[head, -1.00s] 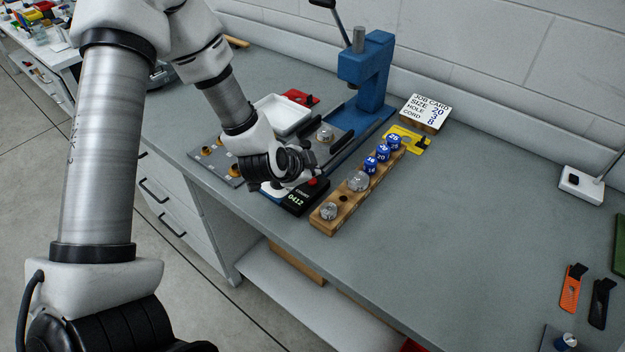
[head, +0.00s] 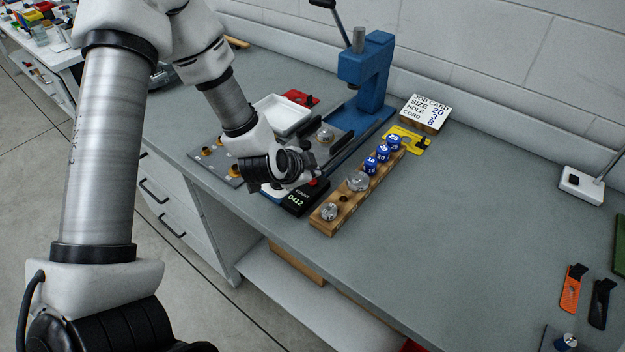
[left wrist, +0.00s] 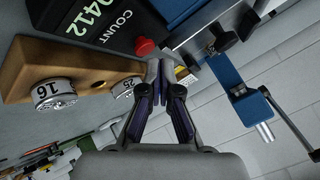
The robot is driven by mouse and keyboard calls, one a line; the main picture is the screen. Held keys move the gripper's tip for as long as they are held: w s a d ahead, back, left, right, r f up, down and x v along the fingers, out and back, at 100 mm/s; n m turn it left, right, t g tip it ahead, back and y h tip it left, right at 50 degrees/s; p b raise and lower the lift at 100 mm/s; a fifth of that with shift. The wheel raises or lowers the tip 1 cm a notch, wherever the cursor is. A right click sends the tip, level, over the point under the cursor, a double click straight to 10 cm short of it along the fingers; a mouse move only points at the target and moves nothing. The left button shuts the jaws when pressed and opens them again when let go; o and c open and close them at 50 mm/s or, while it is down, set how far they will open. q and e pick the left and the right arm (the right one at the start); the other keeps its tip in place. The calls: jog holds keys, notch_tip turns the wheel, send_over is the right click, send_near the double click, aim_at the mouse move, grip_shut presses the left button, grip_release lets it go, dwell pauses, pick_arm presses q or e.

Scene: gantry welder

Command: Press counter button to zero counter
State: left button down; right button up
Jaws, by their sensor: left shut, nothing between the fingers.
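The black counter (head: 297,198) lies near the bench's front edge and its display reads 0412. In the left wrist view the counter (left wrist: 98,28) shows close up, with the word COUNT and a red round button (left wrist: 144,46) on top. My left gripper (left wrist: 158,70) is shut and empty, its fingertips just to the right of the button in that view. Whether they touch it I cannot tell. In the head view my left gripper (head: 322,168) is over the counter's far end and partly hides it. My right gripper is not in view.
A wooden block (head: 345,201) with several weights stands right beside the counter. A blue arbor press (head: 374,75) stands behind, with a white tray (head: 284,114) to its left. A job card (head: 427,108) is at the wall.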

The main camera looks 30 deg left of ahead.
pick_arm(q)
jog(key=shift+f, duration=0.3)
jog(key=shift+f, duration=0.45)
dwell(0.5)
jog(key=shift+r+p, duration=0.75)
jog(key=shift+r, duration=0.15)
notch_tip(320, 180, up, 5)
jog(key=p, duration=0.5)
jog(key=shift+r, duration=0.1)
dwell(0.7)
